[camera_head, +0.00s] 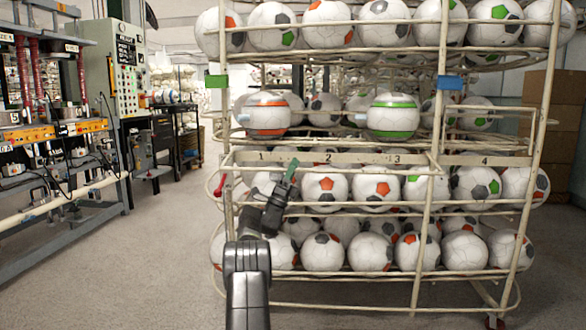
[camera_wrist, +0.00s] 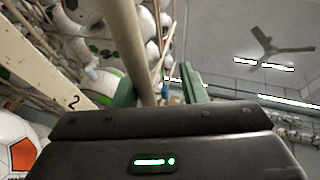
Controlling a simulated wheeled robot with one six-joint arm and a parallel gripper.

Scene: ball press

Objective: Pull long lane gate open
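A long pale bar frame (camera_head: 345,168), which looks like the long lane gate, runs across the front of the ball rack (camera_head: 432,130) near the number strip. My gripper (camera_head: 289,172) is raised to this bar at its left part, close to the "2". In the wrist view, a pale bar (camera_wrist: 138,50) passes between the two green fingers of my gripper (camera_wrist: 158,88). The bar is near the left finger, and a gap shows before the right finger. The fingers are apart, so the gripper is open around the bar. Contact with the bar cannot be told.
Soccer balls (camera_head: 325,186) fill several rack levels behind the bar. A green tag (camera_head: 216,82) and a blue tag (camera_head: 450,82) mark the rack posts. A machine bench (camera_head: 60,130) stands at left and cardboard boxes (camera_head: 555,130) at right. The floor (camera_head: 130,260) left of the rack is clear.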

